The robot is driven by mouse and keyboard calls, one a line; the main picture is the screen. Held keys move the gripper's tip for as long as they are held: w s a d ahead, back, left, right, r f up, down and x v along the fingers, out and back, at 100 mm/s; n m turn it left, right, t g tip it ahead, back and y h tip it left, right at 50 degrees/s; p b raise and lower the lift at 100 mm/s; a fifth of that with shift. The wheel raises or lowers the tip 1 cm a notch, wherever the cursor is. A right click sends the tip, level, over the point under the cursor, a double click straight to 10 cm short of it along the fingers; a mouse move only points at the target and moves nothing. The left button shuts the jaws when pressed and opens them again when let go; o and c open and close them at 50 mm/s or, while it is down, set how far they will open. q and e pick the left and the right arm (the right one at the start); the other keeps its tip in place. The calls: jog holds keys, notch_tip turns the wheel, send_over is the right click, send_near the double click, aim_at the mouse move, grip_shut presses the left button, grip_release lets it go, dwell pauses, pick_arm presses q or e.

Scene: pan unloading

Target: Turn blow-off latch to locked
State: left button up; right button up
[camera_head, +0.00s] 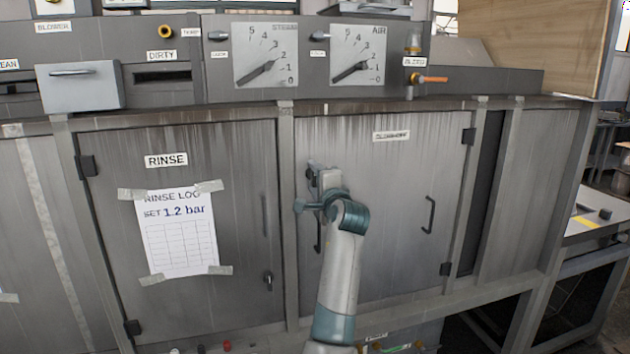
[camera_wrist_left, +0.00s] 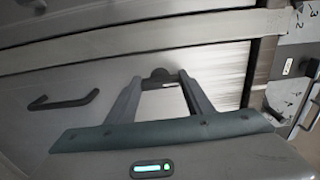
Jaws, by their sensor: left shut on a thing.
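The blow-off latch (camera_head: 311,168) is a small dark piece at the upper left of the right-hand cabinet door (camera_head: 385,215). That door has a hard-to-read label (camera_head: 391,136). My left gripper (camera_head: 318,175) is at the latch, partly covering it. In the left wrist view, the dark latch (camera_wrist_left: 158,75) sits between the fingertips of my left gripper (camera_wrist_left: 161,78), which is shut on it. The fingers hide part of the latch, so its exact angle cannot be told. My right gripper is in neither view.
The RINSE door (camera_head: 240,150) with a taped log sheet (camera_head: 180,235) is on the left. A vertical handle (camera_head: 430,215) sticks out from the right-hand door. Two gauges (camera_head: 265,55) (camera_head: 357,53) and an orange-handled valve (camera_head: 432,79) are above.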

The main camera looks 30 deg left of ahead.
pick_arm(q)
jog(key=o, duration=0.8)
jog(key=shift+a, duration=0.1)
jog(key=shift+s+d+f+b, duration=0.1)
jog(key=shift+s+d+b, duration=0.25)
jog(key=shift+d, duration=0.2)
jog(key=shift+b+v, duration=2.45)
jog(key=shift+v, duration=5.65)
jog(key=shift+a, duration=0.1)
